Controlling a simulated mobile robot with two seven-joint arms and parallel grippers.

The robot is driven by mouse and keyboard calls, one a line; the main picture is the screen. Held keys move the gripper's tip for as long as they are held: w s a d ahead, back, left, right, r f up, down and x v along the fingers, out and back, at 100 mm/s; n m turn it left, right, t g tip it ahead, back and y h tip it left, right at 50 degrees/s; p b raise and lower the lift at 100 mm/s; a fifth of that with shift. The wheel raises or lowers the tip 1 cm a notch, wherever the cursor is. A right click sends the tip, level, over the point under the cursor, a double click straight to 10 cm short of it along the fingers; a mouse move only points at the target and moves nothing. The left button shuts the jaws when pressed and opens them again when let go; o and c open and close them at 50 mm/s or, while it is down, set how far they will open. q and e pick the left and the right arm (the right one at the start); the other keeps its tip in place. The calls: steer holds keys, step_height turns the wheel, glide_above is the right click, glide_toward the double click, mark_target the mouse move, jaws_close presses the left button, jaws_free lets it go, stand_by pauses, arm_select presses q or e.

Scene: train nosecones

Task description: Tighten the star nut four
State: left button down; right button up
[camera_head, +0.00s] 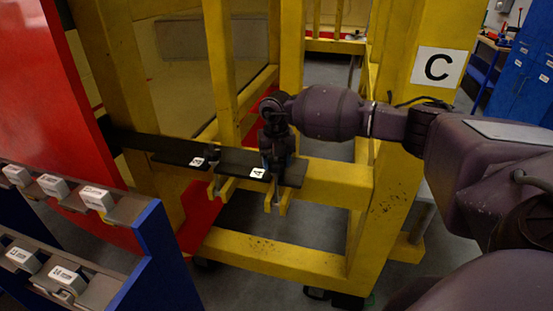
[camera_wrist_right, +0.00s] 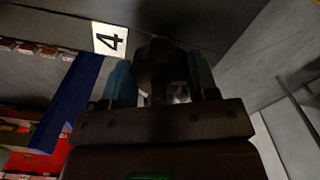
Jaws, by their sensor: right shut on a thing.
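The star nut four (camera_wrist_right: 158,62) is a dark knob between the two blue-grey fingers in the right wrist view. My right gripper (camera_wrist_right: 160,82) is shut on it. In the head view my right gripper (camera_head: 276,160) points down at the dark bracket plate, just right of the white label 4 (camera_head: 258,173). That label also shows in the right wrist view (camera_wrist_right: 109,39). The nut is hidden by the gripper in the head view. The dark plate (camera_head: 232,156) lies on the yellow frame. My left gripper is not in view.
A yellow frame (camera_head: 330,184) with a post marked C (camera_head: 437,67) surrounds the work spot. Another labelled dark plate (camera_head: 172,150) lies to the left. A red panel (camera_head: 50,90) and a blue rack with several labelled white parts (camera_head: 97,198) stand at left.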

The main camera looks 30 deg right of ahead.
steer(key=shift+r+m, duration=0.1)
steer(key=shift+m, duration=0.3)
steer(key=o, duration=0.9)
steer(key=shift+o, duration=0.2)
step_height(320, 180, up, 11)
steer(key=shift+f+b, duration=0.15)
steer(key=shift+b, duration=0.2)
stand_by(0.3)
